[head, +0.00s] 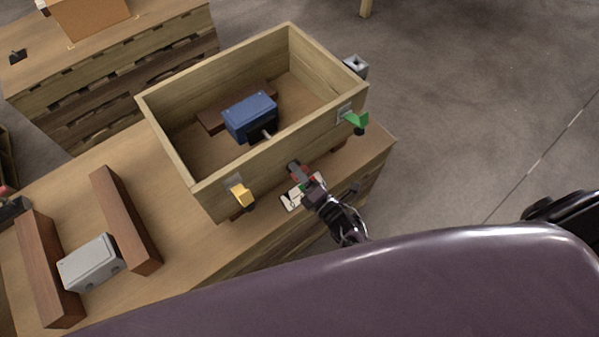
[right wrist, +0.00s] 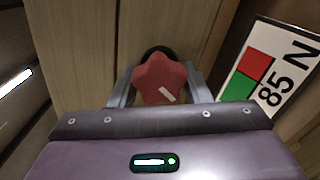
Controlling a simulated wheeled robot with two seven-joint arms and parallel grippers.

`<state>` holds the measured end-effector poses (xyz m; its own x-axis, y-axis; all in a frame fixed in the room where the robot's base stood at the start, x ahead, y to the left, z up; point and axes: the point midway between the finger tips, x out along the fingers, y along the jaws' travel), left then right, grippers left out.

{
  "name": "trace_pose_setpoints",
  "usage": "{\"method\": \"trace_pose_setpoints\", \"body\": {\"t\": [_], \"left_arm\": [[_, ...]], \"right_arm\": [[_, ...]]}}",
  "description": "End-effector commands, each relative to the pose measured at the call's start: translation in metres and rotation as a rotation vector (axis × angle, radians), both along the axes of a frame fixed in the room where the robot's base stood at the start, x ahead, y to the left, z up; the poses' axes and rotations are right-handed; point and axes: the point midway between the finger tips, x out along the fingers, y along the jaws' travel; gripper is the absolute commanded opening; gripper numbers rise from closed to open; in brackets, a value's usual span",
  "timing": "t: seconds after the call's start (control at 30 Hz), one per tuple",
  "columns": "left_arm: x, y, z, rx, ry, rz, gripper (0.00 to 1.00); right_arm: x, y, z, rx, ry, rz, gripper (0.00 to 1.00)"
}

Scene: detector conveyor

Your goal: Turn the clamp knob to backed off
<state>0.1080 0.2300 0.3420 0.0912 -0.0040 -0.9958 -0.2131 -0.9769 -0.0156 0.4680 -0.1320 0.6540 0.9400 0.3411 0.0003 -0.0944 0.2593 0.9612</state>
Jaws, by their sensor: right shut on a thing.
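The clamp knob (right wrist: 158,76) is a red, lobed knob with a short white mark slanting to the lower right in the right wrist view. It stands at the front wall of the wooden box (head: 215,205). My right gripper (right wrist: 160,90) is shut on the knob, with one finger at each side. In the head view my right gripper (head: 302,177) reaches the box front and covers part of the knob. A white card (right wrist: 275,80) with a red patch, a green patch and "85 N" is beside the knob. My left gripper is not in view.
A blue block (head: 250,117) is inside the box. A yellow part (head: 240,194) and a green part (head: 355,121) stick out from its front wall. A grey block (head: 90,262) lies between two brown bars on the table's left.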

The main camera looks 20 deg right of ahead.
Motion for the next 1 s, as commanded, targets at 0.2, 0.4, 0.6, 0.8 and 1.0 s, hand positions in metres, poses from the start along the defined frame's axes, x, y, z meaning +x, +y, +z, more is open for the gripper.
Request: {"method": "trace_pose_setpoints", "body": {"t": [0.2, 0.4, 0.6, 0.8, 1.0], "left_arm": [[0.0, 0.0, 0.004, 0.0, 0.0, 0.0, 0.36], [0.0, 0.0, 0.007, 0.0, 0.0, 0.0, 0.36], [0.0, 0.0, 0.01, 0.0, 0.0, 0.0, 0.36], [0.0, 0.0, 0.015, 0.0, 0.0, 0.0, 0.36], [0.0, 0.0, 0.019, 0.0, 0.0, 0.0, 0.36]], "right_arm": [[0.0, -0.001, -0.001, -0.195, -0.066, 0.001, 0.2], [0.0, -0.001, -0.002, -0.374, -0.131, 0.002, 0.2], [0.0, -0.001, -0.002, -0.552, -0.196, 0.001, 0.2], [0.0, -0.001, -0.002, -0.731, -0.261, 0.002, 0.2], [0.0, -0.002, -0.002, -0.908, -0.327, 0.002, 0.2]]}}
